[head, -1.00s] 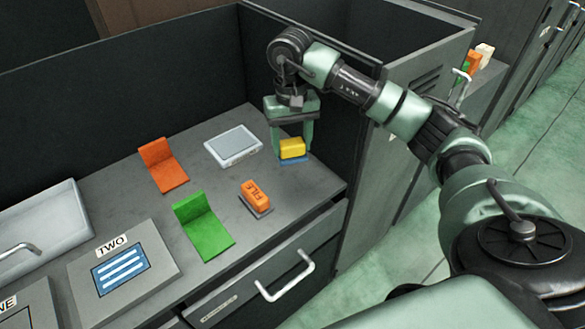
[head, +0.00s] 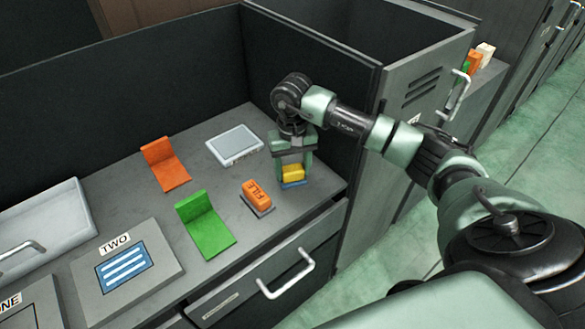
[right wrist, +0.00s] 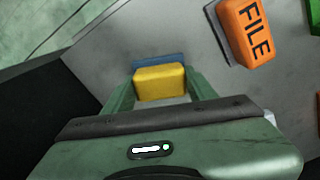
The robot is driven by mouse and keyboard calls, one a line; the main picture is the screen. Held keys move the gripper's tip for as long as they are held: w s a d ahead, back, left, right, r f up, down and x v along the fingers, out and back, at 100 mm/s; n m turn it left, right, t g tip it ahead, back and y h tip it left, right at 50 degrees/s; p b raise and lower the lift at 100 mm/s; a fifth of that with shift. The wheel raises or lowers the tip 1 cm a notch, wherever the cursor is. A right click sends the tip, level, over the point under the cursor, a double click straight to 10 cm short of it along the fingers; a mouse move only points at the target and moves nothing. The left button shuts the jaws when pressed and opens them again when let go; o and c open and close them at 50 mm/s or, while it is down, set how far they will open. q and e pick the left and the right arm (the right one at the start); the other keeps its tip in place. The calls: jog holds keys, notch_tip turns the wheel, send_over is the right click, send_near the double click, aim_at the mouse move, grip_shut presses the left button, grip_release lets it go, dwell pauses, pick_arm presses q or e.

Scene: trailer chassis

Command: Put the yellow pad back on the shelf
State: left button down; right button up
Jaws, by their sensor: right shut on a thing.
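The yellow pad (head: 292,172) has a blue piece (head: 292,183) under it, near the right end of the grey desk top. My right gripper (head: 292,171) points down over it and is shut on the yellow pad, one finger on each side. In the right wrist view the yellow pad (right wrist: 160,84) lies between the green fingers, with the blue part (right wrist: 158,60) showing behind it. I cannot tell whether the blue part touches the desk. My left gripper is not in view.
An orange FILE block (head: 256,195) sits left of the gripper. A green stand (head: 205,225), an orange stand (head: 165,165) and a grey tablet-like device (head: 234,145) are on the desk (head: 320,190). Dark partitions (head: 180,70) rise behind. Small coloured items (head: 472,62) stand on a ledge at upper right.

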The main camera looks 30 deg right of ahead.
aim_at(293, 168)
jog(key=o, duration=1.2)
jog(key=shift+f, duration=0.15)
jog(key=shift+r, duration=0.4)
notch_tip(293, 168, up, 12)
jog(key=b, duration=0.1)
jog(key=shift+f, duration=0.2)
